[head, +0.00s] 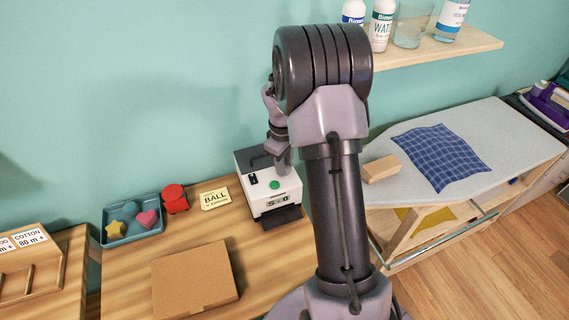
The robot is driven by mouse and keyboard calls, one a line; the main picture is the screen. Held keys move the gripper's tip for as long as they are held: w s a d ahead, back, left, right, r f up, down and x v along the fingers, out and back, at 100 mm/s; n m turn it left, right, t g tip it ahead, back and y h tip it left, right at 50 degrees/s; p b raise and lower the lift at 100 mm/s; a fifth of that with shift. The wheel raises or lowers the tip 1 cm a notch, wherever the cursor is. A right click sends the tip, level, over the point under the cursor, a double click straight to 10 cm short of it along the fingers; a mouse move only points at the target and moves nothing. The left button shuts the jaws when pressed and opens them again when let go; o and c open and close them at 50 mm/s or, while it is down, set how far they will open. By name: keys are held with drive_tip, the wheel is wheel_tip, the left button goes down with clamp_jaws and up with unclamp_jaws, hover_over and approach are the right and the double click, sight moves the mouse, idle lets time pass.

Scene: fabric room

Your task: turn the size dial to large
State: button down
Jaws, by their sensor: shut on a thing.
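A small white machine (258,199) with a dark back part stands at the right end of the wooden table. Its top has a green round button (274,185) and a dark switch (253,180). A small display (277,201) is on its front, too small to read surely. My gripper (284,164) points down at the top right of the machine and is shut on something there. The size dial is not clearly visible; the gripper covers that spot, so what it holds looks like the dial.
A cardboard box (195,280) lies in front. An ironing board (470,125) stands right; a bottle shelf (440,50) hangs above.

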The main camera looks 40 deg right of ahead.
drive_tip(key=m, duration=0.4)
drive_tip(key=shift+m, duration=0.3)
drive_tip(key=m, duration=0.4)
drive_tip(key=shift+w+m, duration=0.1)
drive_tip(key=shift+m, duration=0.2)
drive_tip(key=m, duration=0.4)
drive_tip(key=shift+m+g, duration=0.3)
drive_tip(key=shift+d+m+b, duration=0.1)
drive_tip(key=shift+m+b, duration=0.2)
drive_tip(key=shift+m, duration=1.7)
drive_tip(key=c, duration=1.1)
unclamp_jaws()
